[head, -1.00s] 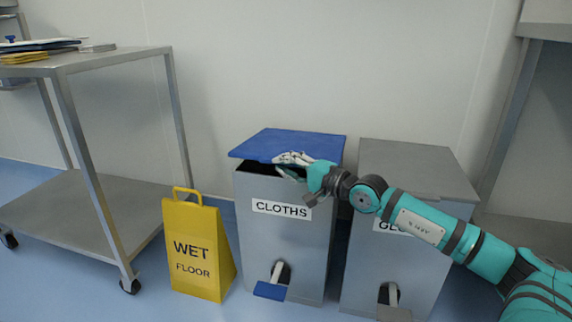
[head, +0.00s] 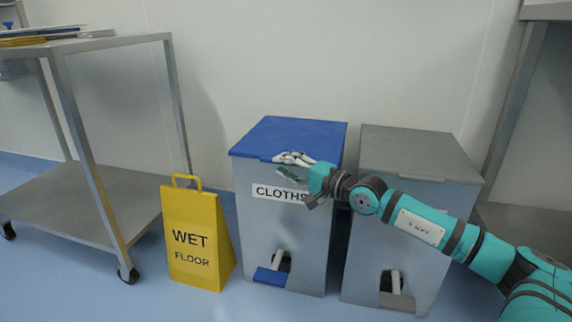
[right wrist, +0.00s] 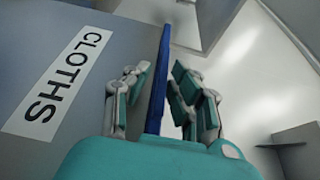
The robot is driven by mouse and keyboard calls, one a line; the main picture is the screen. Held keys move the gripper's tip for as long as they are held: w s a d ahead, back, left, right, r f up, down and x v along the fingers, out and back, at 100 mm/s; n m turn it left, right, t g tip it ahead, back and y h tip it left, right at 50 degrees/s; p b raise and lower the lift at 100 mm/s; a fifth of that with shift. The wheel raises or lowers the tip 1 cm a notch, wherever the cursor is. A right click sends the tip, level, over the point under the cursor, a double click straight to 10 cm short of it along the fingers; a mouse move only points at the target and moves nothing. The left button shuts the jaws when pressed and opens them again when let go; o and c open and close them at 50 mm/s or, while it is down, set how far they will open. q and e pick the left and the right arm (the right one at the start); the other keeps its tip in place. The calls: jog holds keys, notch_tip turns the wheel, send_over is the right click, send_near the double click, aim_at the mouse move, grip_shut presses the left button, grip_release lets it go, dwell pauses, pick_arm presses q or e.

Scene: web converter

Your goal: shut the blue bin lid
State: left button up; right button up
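The blue lid (head: 290,135) lies level on the grey bin labelled CLOTHS (head: 285,225), and no dark gap shows under its front edge. My right gripper (head: 283,167) is at the middle of that front edge, one finger above the lid and the other below it, in front of the bin. In the right wrist view the open fingers (right wrist: 160,74) stand on either side of the blue lid (right wrist: 156,85), with visible gaps. The bin front (right wrist: 100,45) is at the left there. My left gripper is not in view.
A second bin with a grey lid (head: 415,150) stands close on the right, behind my right arm. A yellow wet floor sign (head: 195,240) stands at the left, beside a metal trolley (head: 115,44). A pale wall is behind the bins.

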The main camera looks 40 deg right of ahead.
jog(key=shift+o, duration=1.4)
jog(key=shift+f, duration=0.45)
jog(key=shift+r, duration=0.2)
jog(key=shift+s+d, duration=0.1)
jog(key=shift+s+d, duration=0.2)
jog(key=shift+s, duration=0.95)
jog(key=shift+s+d, duration=0.45)
jog(key=shift+s, duration=0.7)
jog(key=shift+v, duration=1.2)
